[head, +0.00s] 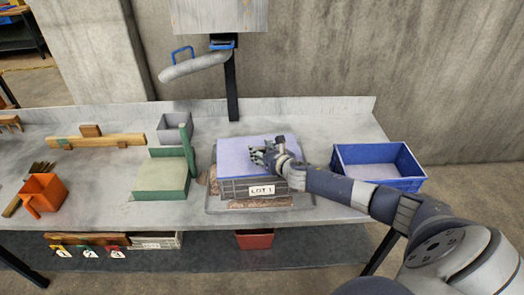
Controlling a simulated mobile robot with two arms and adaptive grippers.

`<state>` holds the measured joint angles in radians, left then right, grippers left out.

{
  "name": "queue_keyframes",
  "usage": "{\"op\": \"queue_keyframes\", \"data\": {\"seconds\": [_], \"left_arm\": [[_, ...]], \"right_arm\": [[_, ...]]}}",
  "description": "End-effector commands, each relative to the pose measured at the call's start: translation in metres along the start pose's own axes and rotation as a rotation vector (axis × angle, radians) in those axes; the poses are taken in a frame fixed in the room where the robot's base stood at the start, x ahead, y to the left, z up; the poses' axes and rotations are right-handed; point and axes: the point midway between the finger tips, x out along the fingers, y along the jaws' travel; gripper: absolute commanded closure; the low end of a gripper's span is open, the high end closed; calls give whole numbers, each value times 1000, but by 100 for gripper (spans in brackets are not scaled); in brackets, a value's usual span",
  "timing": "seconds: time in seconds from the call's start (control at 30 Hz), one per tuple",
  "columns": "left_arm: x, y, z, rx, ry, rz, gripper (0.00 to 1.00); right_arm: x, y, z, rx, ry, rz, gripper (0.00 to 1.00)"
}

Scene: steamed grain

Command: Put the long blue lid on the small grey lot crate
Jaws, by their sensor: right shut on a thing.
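The long blue lid (237,157) is a flat pale-blue panel. It lies over the top of the small grey lot crate (233,188), which has a white "LOT 1" label on its front. The lid covers the crate's opening in this view; I cannot tell if it is fully seated. My right gripper (264,156) reaches in from the right over the lid and is shut on it. The arm hides the lid's right side and part of the crate's right end. My left gripper is not in view.
The crate stands on a grey tray (216,209) with brown grain. An open blue crate (381,184) is to the right. A green box (161,178), small grey bin (174,131) and orange container (44,190) are to the left. A post with a hopper rises behind.

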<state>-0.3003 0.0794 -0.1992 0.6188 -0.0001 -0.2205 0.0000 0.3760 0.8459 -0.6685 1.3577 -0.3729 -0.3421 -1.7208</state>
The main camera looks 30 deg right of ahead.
Motion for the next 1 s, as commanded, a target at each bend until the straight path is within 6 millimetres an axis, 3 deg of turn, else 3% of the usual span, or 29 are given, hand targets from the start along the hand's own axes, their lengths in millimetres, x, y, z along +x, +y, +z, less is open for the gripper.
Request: {"op": "queue_keyframes", "data": {"seconds": [0.23, 0.27, 0.37, 0.77, 1.0], "left_arm": [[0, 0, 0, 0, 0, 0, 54], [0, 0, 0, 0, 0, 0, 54], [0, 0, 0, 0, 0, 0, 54], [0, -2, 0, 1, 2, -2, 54], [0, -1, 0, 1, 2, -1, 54]], "right_arm": [[0, 0, -4, -9, 5, 0, 100], [0, 0, -4, -9, 5, 0, 54], [0, 0, -5, -8, 6, 0, 32], [-2, 0, -6, -5, 9, 0, 32], [-26, 0, -6, -7, 8, 1, 32]]}}
